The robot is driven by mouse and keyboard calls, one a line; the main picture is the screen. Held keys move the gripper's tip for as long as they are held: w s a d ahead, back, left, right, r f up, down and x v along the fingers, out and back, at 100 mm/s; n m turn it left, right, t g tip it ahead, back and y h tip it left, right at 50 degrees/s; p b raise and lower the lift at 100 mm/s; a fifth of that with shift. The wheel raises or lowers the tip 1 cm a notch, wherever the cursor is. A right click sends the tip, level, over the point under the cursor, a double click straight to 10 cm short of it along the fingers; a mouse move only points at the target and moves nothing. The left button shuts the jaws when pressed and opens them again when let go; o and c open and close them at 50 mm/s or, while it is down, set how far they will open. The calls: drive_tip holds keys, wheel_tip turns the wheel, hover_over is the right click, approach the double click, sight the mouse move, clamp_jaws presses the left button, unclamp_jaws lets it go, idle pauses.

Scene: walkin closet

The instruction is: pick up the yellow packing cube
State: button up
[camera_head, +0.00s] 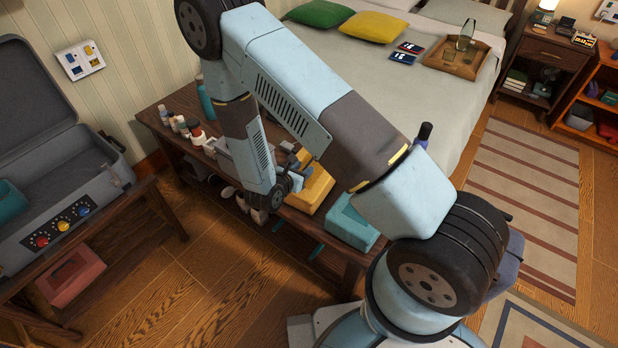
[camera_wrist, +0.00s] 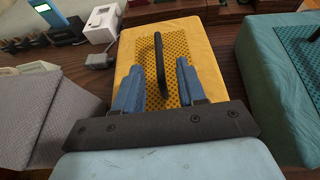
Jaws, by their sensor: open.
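The yellow packing cube (camera_wrist: 200,50) lies on the dark wooden bench, with a mesh top and a dark handle (camera_wrist: 160,62) standing up from it. In the head view the yellow cube (camera_head: 313,188) is partly hidden by my arm. My gripper (camera_wrist: 160,80) is open over the near part of the cube, its two blue fingers apart on either side of the handle's line in the wrist view. The handle appears between and beyond the fingertips. I cannot tell whether the fingers touch the cube. In the head view my gripper (camera_head: 290,180) is beside the cube.
A teal packing cube (camera_head: 350,222) sits right of the yellow one. A grey fabric item (camera_wrist: 40,110) lies to its left. Small bottles (camera_head: 185,125) stand at the bench's (camera_head: 150,112) far left end. An open grey suitcase (camera_head: 60,190) is at the left; a bed (camera_head: 400,100) stands behind.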

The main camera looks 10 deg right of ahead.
sight(310, 161)
drive_tip(key=shift+r+x, duration=0.15)
drive_tip(key=shift+x, duration=1.2)
drive_tip(key=shift+r+x, duration=0.15)
drive_tip(key=shift+x, duration=1.2)
drive_tip(key=shift+w, duration=0.1)
drive_tip(key=shift+c, duration=0.2)
clamp_jaws()
